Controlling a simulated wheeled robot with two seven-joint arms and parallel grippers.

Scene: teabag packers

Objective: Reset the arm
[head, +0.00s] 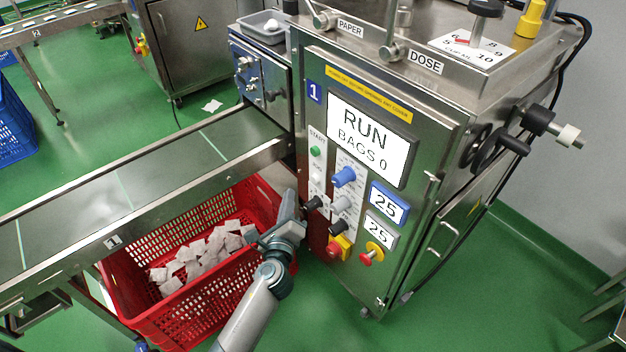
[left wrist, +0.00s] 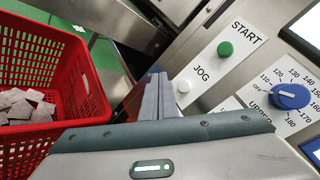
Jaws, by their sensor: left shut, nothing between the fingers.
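My left gripper (head: 291,207) is shut and empty. In the head view it is in front of the lower left of the machine's control panel, at the right edge of the red crate. In the left wrist view its closed fingers (left wrist: 158,97) point toward the panel, near the white JOG button (left wrist: 183,87) and below the green START button (left wrist: 225,48). I cannot tell whether the fingertips touch the panel. The teabag machine (head: 330,200) has a screen (head: 367,138) reading RUN, BAGS 0. My right gripper is not in view.
The red crate (head: 200,325) holds several white teabags under the conveyor (head: 110,195). The panel has a blue knob (head: 344,177), a red button on yellow (head: 336,248) and a red-yellow knob (head: 372,253). Green floor is clear in front of the machine. A blue crate (head: 12,125) stands at far left.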

